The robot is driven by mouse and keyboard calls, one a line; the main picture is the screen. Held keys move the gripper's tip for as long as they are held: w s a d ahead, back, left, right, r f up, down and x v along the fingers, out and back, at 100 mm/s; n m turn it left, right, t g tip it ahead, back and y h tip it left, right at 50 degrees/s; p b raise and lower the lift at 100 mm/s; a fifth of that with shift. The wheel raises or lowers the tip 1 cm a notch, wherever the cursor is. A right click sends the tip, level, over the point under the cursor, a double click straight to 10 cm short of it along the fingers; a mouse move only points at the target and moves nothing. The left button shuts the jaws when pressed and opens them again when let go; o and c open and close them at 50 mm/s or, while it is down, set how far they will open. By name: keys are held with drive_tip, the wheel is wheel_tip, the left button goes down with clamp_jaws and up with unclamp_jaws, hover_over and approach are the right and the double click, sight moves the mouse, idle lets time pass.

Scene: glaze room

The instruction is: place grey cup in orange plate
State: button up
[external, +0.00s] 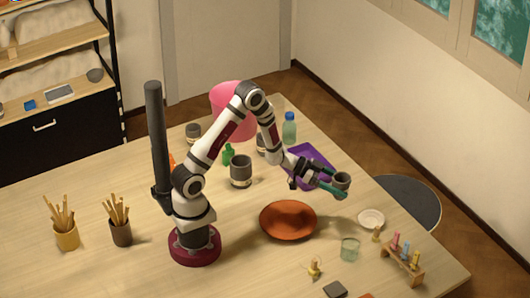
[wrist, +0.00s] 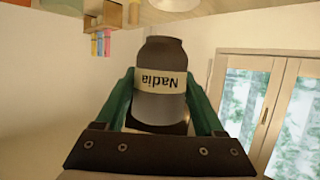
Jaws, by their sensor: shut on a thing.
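The grey cup (external: 342,180) is held in the air, roughly upright, right of and above the orange plate (external: 288,221). My gripper (external: 333,187) is shut on it. In the wrist view the cup (wrist: 160,100) sits between the two green fingers of my gripper (wrist: 160,80), and its pale label reads "Nadia" upside down. The orange plate lies on the table right of my base, and nothing shows on it. The plate cannot be made out in the wrist view.
Another grey cup (external: 241,171) stands behind the orange plate. A purple tray (external: 314,155) lies behind my gripper. A small white dish (external: 371,219), a glass (external: 349,249) and a peg stand (external: 401,267) are to the right. A pink bucket (external: 230,97) stands at the back.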

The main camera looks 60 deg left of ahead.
drive_tip(key=s+a+f+m+g+h, duration=0.2)
drive_tip(key=s+a, duration=0.3)
drive_tip(key=s, duration=0.3)
drive_tip(key=m+g, duration=0.2)
hover_over(288, 223)
drive_tip(key=shift+h, duration=0.4)
wheel_tip(288, 223, down, 8)
drive_tip(key=shift+r, duration=0.15)
drive_tip(key=o, duration=1.5)
drive_tip(key=shift+a+r, duration=0.1)
drive_tip(key=shift+a, duration=0.1)
drive_tip(key=v, duration=1.1)
drive_tip(key=shift+s+a+r, duration=0.15)
drive_tip(key=shift+a, duration=0.15)
